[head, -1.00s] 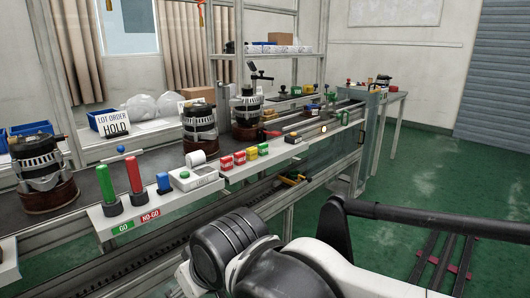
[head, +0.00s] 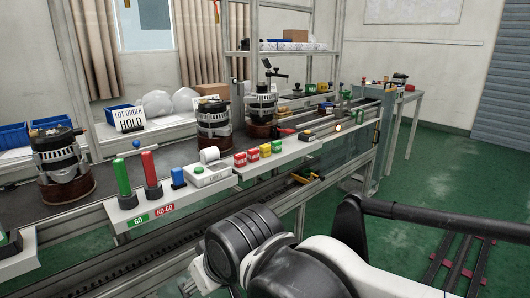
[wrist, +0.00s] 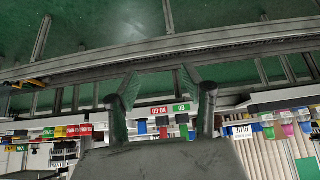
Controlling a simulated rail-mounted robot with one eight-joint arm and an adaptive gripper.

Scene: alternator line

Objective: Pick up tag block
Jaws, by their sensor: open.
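I cannot tell which one is the tag block. In the wrist view, small red blocks (wrist: 78,131) show upside down at the left, away from the fingers. My gripper (wrist: 158,92) is open, with nothing between its fingers. In the head view my arm crosses the lower right, and the gripper does not show.
Left of the blocks on the ledge are a white device (head: 207,174), a blue plug (head: 178,178), a red cylinder (head: 151,176) and a green cylinder (head: 122,178). Alternators (head: 214,122) stand behind on the conveyor.

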